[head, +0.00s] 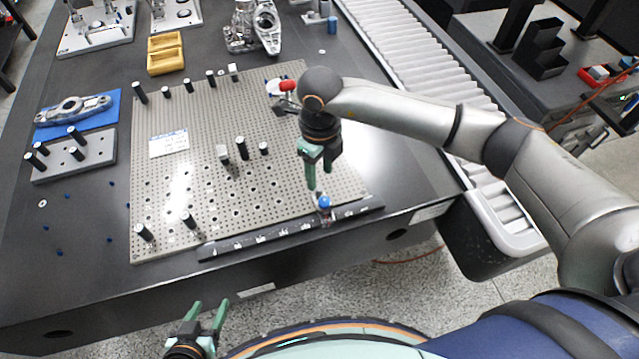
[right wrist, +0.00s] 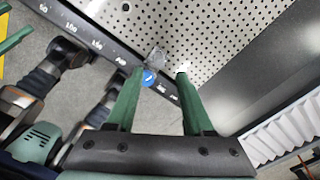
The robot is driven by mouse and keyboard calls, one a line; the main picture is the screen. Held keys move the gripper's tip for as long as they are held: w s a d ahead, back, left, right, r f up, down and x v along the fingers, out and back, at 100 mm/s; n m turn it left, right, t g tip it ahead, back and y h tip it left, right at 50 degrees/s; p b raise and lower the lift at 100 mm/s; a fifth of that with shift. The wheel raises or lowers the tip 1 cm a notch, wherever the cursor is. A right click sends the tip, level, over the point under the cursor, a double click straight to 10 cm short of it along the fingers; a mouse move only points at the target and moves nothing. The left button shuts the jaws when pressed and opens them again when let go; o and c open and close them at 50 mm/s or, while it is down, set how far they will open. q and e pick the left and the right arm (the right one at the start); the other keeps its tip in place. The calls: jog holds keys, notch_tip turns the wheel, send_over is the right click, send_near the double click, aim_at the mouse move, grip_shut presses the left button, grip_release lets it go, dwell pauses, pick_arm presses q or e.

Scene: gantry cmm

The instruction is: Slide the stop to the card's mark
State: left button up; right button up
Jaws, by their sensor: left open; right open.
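The stop, a small metallic piece with a blue knob (head: 324,203), sits on the dark marked rail (head: 262,240) along the plate's front edge, near its right end. My right gripper (head: 320,181) is open just above and behind it, pointing down. In the right wrist view the blue knob (right wrist: 149,77) shows between the open fingertips (right wrist: 160,73), closer to the left finger; contact cannot be told. White marks and numbers show on the rail (right wrist: 95,42). A white card (head: 169,143) lies on the plate, its writing too small to read. My left gripper (head: 210,304) is open and empty, off the table's front edge.
The perforated plate (head: 200,205) bears several black pins and a red-handled clamp (head: 288,86). Left are a grey pin block (head: 100,155) and a metal part on a blue mat (head: 112,98).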

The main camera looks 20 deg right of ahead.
aim_at(319, 188)
jog(key=shift+f, duration=2.65)
grip_shut()
